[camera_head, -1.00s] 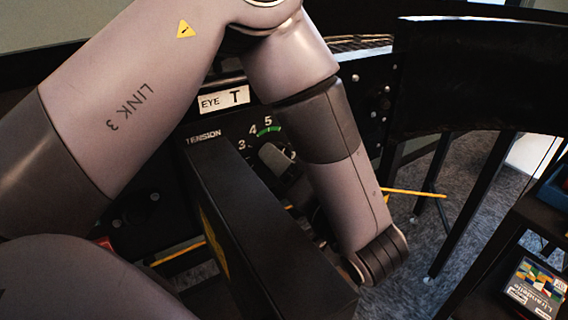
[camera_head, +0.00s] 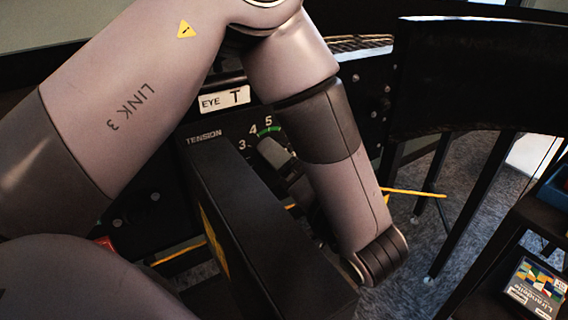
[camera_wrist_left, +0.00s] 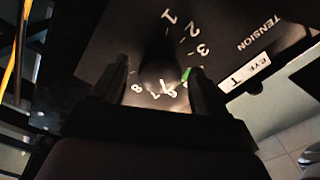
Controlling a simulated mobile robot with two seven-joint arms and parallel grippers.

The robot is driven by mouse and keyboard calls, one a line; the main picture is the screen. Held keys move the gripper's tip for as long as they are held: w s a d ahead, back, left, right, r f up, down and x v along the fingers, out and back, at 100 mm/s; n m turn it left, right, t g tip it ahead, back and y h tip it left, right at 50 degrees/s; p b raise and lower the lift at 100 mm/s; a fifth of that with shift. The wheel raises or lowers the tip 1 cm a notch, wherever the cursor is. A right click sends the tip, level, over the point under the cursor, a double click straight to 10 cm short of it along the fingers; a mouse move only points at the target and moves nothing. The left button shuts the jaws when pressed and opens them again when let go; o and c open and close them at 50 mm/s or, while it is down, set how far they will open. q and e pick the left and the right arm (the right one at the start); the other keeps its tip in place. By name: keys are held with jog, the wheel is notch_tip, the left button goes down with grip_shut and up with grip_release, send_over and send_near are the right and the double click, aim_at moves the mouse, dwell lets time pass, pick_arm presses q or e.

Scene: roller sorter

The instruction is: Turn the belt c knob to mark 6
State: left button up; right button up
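A dark dial panel labelled TENSION and EYE T (camera_head: 214,128) is in the head view, with marks 3, 4 and 5 and a green arc showing. My arm and a black block cover the rest of the dial. In the left wrist view the dark, round knob (camera_wrist_left: 157,66) sits amid the numerals, in shadow; its pointer cannot be made out. My left gripper (camera_wrist_left: 158,68) has its two fingers apart, one on each side of the knob, with gaps visible. My right gripper is not in view.
A long black block (camera_head: 245,215) stands in front of the dial, close to my left arm. A thin yellow rod (camera_head: 415,192) sticks out to the right. A dark shelf with a colourful box (camera_head: 537,288) is at the lower right. Carpeted floor shows between.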

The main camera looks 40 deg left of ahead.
pick_arm(q)
jog(key=shift+d+r, duration=0.1)
jog(key=shift+d, duration=0.05)
jog(key=v, duration=0.7)
dwell(0.3)
dwell(0.4)
